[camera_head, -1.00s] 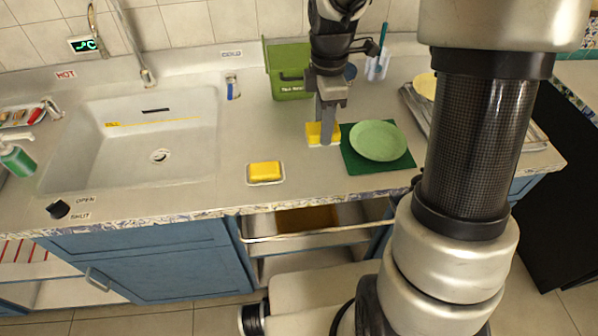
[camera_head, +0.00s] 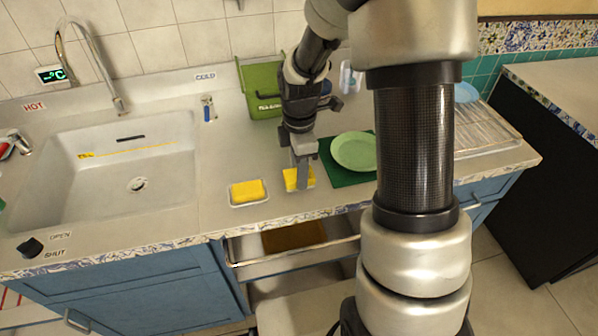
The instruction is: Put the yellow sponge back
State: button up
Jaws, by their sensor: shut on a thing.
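My gripper (camera_head: 302,184) points down over the counter, shut on a yellow sponge (camera_head: 291,178). The fingers hide part of the sponge, and I cannot tell whether it touches the counter. A second yellow block (camera_head: 249,190) lies in a small white dish (camera_head: 235,203) just left of my gripper. The held sponge is beside that dish and apart from it.
A light green plate (camera_head: 356,150) sits on a dark green mat (camera_head: 343,179) to the right. A green bin (camera_head: 262,88) stands behind my gripper. The sink (camera_head: 100,190) is at left. An open drawer (camera_head: 297,248) juts out below the counter. A rack (camera_head: 487,128) is at far right.

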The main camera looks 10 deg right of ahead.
jog(key=shift+f, duration=0.1)
jog(key=shift+f, duration=0.15)
jog(key=o, duration=0.9)
jog(key=shift+o, duration=0.2)
